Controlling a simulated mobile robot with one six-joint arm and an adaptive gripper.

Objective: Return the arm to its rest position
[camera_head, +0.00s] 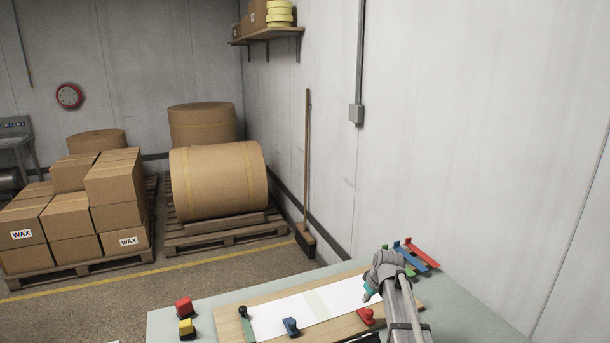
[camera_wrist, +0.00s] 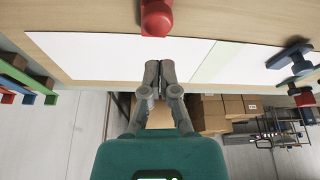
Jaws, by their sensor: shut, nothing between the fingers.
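My gripper (camera_wrist: 161,66) is shut and empty, its two fingers together in the wrist view. It is over the white paper (camera_wrist: 100,55), close to a red-knobbed tool (camera_wrist: 156,18); I cannot tell whether they touch. In the head view my arm reaches over the right part of the table, and the teal body of my gripper (camera_head: 370,290) shows beside the paper (camera_head: 275,316). The fingertips are hard to make out there. A pale green strip (camera_head: 317,304) crosses the paper.
The wooden board (camera_head: 232,314) lies on a pale green table (camera_head: 165,322). Blue (camera_head: 291,326) and red (camera_head: 366,316) tools stand on the board. Coloured bars (camera_head: 422,257) lie behind my arm, near the wall.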

